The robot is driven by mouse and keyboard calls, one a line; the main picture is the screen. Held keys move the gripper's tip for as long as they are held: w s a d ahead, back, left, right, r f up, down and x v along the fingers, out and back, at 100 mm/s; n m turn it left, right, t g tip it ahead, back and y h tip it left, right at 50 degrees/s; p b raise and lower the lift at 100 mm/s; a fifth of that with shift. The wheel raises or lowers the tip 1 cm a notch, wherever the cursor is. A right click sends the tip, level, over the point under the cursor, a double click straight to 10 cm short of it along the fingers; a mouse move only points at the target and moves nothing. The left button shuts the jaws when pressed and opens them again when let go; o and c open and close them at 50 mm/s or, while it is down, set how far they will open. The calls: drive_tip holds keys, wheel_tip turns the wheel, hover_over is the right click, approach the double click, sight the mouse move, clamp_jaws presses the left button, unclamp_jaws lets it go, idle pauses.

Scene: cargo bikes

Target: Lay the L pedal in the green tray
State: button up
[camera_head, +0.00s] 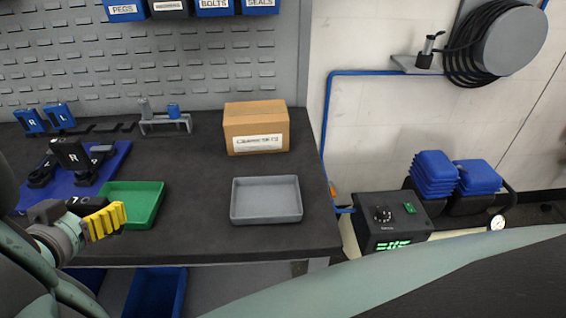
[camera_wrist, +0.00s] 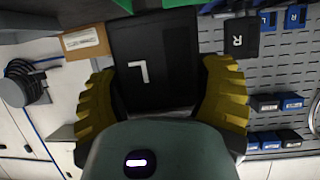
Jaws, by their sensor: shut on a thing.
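My gripper (camera_head: 104,220) is shut on the L pedal, a black block with a white L. The pedal (camera_wrist: 155,72) fills the space between the yellow fingers in the wrist view. In the head view the pedal (camera_head: 88,206) shows as a dark piece behind the fingers, partly hidden by them. The green tray (camera_head: 146,192) lies on the bench just behind and right of my gripper, and its visible inside looks empty. Part of its green (camera_wrist: 168,4) shows at the top edge of the wrist view. I cannot tell whether the pedal touches the tray.
A blue mat (camera_head: 117,160) at left bears a black R pedal (camera_head: 70,153) and other black parts. Blue R and L pieces (camera_head: 58,116) stand behind. A grey tray (camera_head: 266,217) and a cardboard box (camera_head: 256,127) stand to the right, with bare bench between the trays.

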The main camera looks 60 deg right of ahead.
drive_tip(key=shift+w+d+f+p, duration=0.3)
drive_tip(key=shift+w+d+f, duration=0.5)
drive_tip(key=shift+w, duration=0.25)
drive_tip(key=shift+w+d+f+p, duration=0.3)
drive_tip(key=shift+w+d+f, duration=0.35)
drive_tip(key=shift+w+d, duration=0.35)
drive_tip(key=shift+w+d+f+p, duration=0.3)
drive_tip(key=shift+w+d+f, duration=0.45)
drive_tip(key=shift+w, duration=0.4)
drive_tip(key=shift+f+b, duration=0.15)
drive_tip(key=shift+b, duration=0.2)
drive_tip(key=o, duration=1.3)
drive_tip(key=shift+w+a, duration=0.1)
drive_tip(key=shift+c, duration=0.2)
drive_tip(key=shift+r+p, duration=0.2)
drive_tip(key=shift+p, duration=0.1)
